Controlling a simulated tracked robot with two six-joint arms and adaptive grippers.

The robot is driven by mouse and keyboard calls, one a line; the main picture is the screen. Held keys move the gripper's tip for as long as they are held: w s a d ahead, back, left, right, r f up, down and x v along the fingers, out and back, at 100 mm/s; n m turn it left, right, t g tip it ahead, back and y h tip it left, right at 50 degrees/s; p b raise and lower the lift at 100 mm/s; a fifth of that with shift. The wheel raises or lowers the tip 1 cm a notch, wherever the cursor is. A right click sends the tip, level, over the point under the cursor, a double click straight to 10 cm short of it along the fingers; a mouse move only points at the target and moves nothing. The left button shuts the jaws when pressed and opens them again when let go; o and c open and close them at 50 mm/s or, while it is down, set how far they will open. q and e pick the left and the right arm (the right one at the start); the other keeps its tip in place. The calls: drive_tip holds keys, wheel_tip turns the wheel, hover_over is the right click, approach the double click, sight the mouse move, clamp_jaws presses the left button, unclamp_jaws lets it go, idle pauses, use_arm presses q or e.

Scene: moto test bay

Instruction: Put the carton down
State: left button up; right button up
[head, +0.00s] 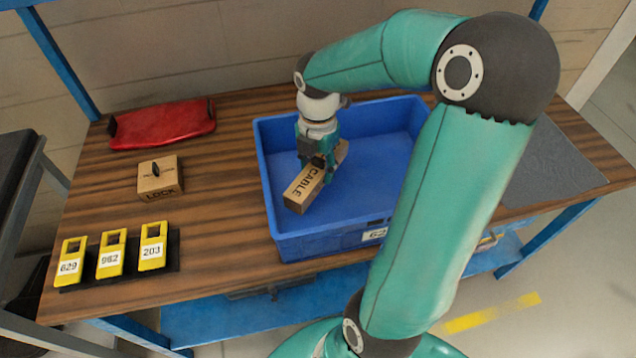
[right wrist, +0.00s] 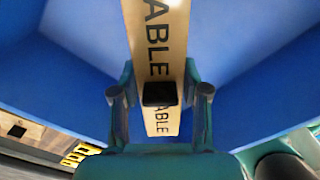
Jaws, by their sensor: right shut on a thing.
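The carton (head: 303,189) is a long brown box marked CABLE. In the head view it is inside the blue bin (head: 291,245), toward its left side. My right gripper (head: 324,169) is shut on the carton from above, with a finger on each side of it. In the right wrist view the carton (right wrist: 158,45) runs between the two fingers of the right gripper (right wrist: 159,97). Whether the carton touches the bin floor I cannot tell. My left gripper is not in view.
A box marked LOCK (head: 160,182) and a red tray (head: 163,126) are on the wooden table (head: 215,215) left of the bin. Yellow numbered tags (head: 110,257) are at the front left. A grey mat (head: 553,165) lies at the right. The bin's right part looks empty.

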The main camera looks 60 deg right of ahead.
sight(318, 158)
drive_tip(key=shift+f, duration=2.65)
drive_tip(key=shift+f+b, duration=0.1)
drive_tip(key=shift+b, duration=0.25)
drive_tip(key=o, duration=1.3)
drive_tip(key=shift+r, duration=0.2)
wheel_tip(318, 158, up, 11)
drive_tip(key=shift+f+p, duration=0.1)
drive_tip(key=shift+p, duration=0.65)
drive_tip(key=shift+r, duration=0.5)
